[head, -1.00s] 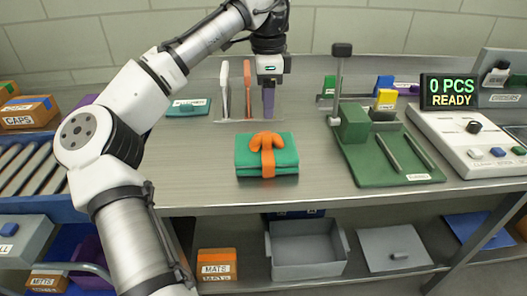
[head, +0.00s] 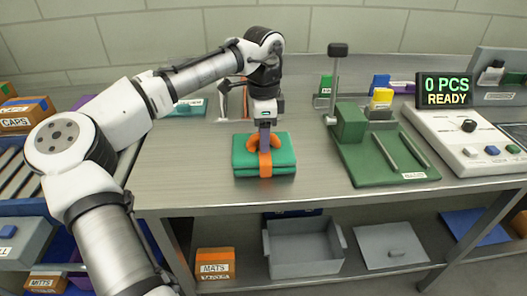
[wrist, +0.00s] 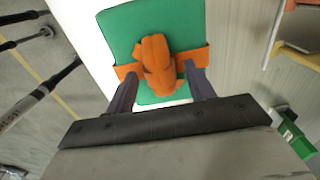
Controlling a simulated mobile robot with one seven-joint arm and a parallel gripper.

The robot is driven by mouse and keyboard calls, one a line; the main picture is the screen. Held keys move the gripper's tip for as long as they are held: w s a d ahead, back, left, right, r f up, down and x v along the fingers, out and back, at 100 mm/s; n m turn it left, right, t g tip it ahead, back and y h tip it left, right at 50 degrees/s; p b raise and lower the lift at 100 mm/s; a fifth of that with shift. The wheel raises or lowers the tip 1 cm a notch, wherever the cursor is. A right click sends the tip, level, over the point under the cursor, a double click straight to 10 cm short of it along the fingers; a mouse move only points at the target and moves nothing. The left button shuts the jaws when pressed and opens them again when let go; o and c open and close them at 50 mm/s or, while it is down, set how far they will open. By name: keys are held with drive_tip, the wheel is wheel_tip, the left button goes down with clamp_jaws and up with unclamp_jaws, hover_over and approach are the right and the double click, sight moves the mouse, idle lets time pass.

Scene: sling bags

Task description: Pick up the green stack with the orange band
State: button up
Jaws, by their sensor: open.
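The green stack (head: 242,160) with an orange band (head: 265,170) lies flat on the steel bench in the head view. The band is topped by an orange bow or loop. In the wrist view the stack (wrist: 187,22) lies below my gripper, with the orange loop (wrist: 157,62) between the two fingers. My gripper (head: 265,148) points down right over the band. Its fingers (wrist: 162,88) are open, one on each side of the loop. I cannot tell whether they touch it.
A green fixture (head: 380,165) with rods and a grey control panel (head: 470,140) stand to the right. A display (head: 446,90) reads "0 PCS READY". Upright tools and a teal block (head: 190,107) sit behind. A grey bin (head: 302,250) is on the lower shelf. Bench around the stack is clear.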

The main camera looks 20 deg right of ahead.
clamp_jaws()
drive_tip(key=shift+r, duration=0.15)
idle(0.4)
